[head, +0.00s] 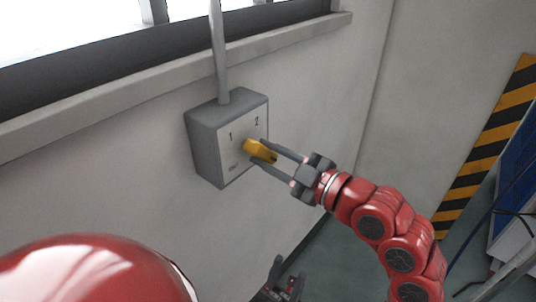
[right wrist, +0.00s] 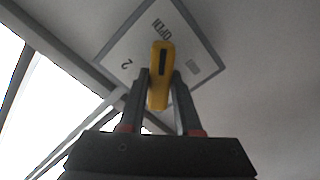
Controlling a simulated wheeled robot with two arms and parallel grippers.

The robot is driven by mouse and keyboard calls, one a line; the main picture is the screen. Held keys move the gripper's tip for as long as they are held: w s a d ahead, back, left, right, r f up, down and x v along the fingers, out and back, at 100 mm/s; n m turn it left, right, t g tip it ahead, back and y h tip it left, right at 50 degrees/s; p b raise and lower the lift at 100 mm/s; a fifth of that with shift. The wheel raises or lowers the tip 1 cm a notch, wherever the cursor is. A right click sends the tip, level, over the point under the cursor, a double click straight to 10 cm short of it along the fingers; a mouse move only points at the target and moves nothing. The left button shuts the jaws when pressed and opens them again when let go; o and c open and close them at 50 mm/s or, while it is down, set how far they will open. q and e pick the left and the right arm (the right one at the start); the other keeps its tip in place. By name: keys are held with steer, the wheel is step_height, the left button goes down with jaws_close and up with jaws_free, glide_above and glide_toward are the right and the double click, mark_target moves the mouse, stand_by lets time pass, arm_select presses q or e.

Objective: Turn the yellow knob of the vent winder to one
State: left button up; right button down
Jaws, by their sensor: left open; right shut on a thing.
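The vent winder is a grey box (head: 205,145) on the wall with a pale front plate marked 1 at left and 2 at right. Its yellow knob (head: 258,151) is on the plate below the numbers. My right gripper (head: 262,153) is shut on the knob, one finger on each side. In the right wrist view, the knob (right wrist: 160,60) with a dark slot is between the fingers (right wrist: 161,80), and the plate behind shows "OPEN" and 2. Which number the knob points to is unclear. My left gripper (head: 277,280) is open and empty, low at the bottom of the head view.
A grey pipe (head: 218,50) rises from the box past the window ledge (head: 150,95). A yellow-black striped panel (head: 485,150) and a blue-and-white unit (head: 515,205) stand at right. The wall around the box is bare.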

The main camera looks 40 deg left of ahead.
steer(key=m, duration=0.3)
steer(key=shift+m, duration=0.3)
steer(key=m+p, duration=0.1)
steer(key=m, duration=0.3)
steer(key=shift+m, duration=0.3)
steer(key=m+p, duration=0.2)
steer(key=m, duration=0.3)
steer(key=shift+r+p, duration=0.1)
steer(key=shift+p, duration=0.3)
steer(key=shift+m+p, duration=1.1)
steer(key=shift+m, duration=0.9)
steer(key=c, duration=0.6)
jaws_free()
